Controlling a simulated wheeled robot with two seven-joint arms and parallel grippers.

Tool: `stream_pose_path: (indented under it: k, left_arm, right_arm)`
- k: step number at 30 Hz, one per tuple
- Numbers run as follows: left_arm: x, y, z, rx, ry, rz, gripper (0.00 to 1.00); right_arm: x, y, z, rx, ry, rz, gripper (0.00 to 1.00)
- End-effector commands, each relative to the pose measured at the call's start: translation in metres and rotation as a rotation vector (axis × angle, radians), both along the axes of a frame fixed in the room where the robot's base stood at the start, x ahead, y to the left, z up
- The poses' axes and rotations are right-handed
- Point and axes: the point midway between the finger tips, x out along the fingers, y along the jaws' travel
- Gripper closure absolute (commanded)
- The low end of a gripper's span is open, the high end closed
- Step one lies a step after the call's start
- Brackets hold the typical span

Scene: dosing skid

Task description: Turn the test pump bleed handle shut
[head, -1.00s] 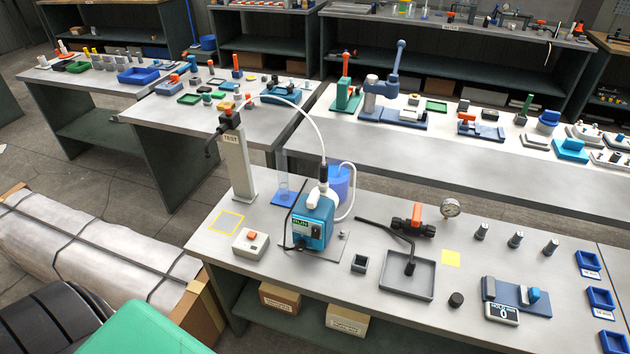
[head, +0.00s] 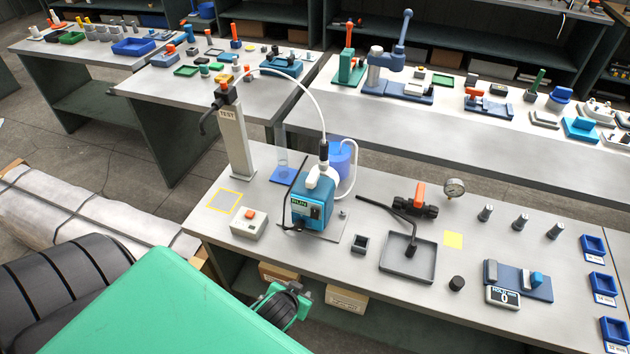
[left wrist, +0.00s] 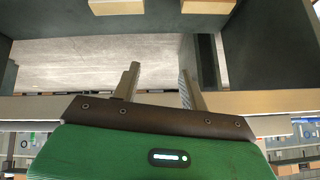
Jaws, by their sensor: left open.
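In the head view a black valve (head: 409,205) with an orange handle (head: 420,192) stands at the bench's middle right; the handle stands crosswise to the body. A black bent tube runs from it over a grey tray (head: 407,270). A blue pump unit (head: 311,208) with a lit RUN display stands to its left. A post labelled TEST (head: 236,140) carries another small orange part (head: 222,97). I cannot tell from labels which is the bleed handle. My left gripper (left wrist: 159,69) is open and empty in the left wrist view, below bench height; it touches no handle.
A pressure gauge (head: 454,188) stands right of the valve. A grey box with an orange button (head: 249,222) sits at the front left. A white hose (head: 310,92) arches from post to pump. Cardboard boxes (head: 347,303) lie under the bench. A wrapped crate (head: 80,218) is at left.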

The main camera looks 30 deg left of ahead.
Motion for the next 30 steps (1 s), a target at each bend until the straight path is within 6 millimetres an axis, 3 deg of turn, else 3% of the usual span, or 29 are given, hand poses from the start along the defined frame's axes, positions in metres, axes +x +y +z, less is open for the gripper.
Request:
stream_pose_path:
  k: [6,12,18,24,30]
  left_arm:
    - [0.022,0.022,0.085,0.026,-0.18,0.095,0.56]
    - [0.057,0.048,0.142,0.049,-0.492,0.152,0.56]
    - [0.079,0.056,0.2,0.044,-0.772,0.113,0.56]
    - [0.087,0.054,0.227,0.028,-0.894,0.056,0.56]
    - [0.102,0.056,0.232,0.025,-0.908,0.047,0.56]
  right_arm:
    - [0.002,0.012,0.0,0.012,-0.003,-0.004,1.0]
    - [-0.004,0.013,-0.001,0.014,0.005,-0.005,1.0]
    - [-0.008,0.007,-0.001,0.007,0.01,-0.002,1.0]
    - [-0.008,0.003,0.0,0.003,0.01,-0.001,1.0]
    - [-0.007,0.002,0.006,0.002,0.009,0.0,1.0]
